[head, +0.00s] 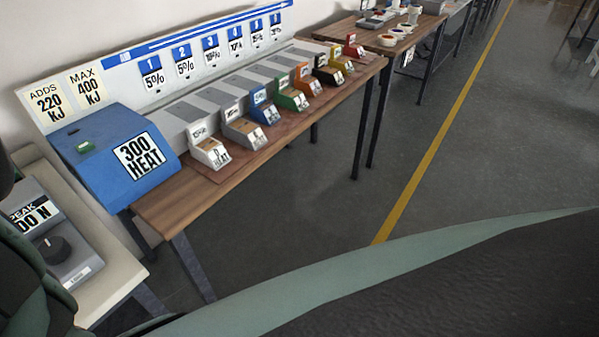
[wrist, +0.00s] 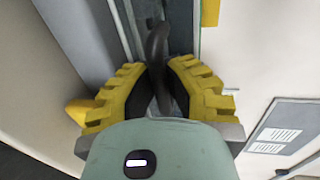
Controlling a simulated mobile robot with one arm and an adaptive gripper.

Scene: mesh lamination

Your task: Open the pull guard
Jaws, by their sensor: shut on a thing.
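My gripper (wrist: 158,70) shows in the wrist view with its ribbed yellow fingers closed from both sides. Between them is a dark, curved handle (wrist: 157,42), which I take to be the handle of the pull guard. The handle stands in front of a narrow grey upright strip (wrist: 181,27). I cannot tell from this close view how far the guard is open. The head view does not show my gripper or the handle.
In the head view, a wooden bench (head: 165,208) carries a blue 300 HEAT box (head: 105,150) and a row of small coloured blocks. A grey unit with a dark knob (head: 55,249) stands at lower left. Open floor (head: 310,195) lies right of the bench.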

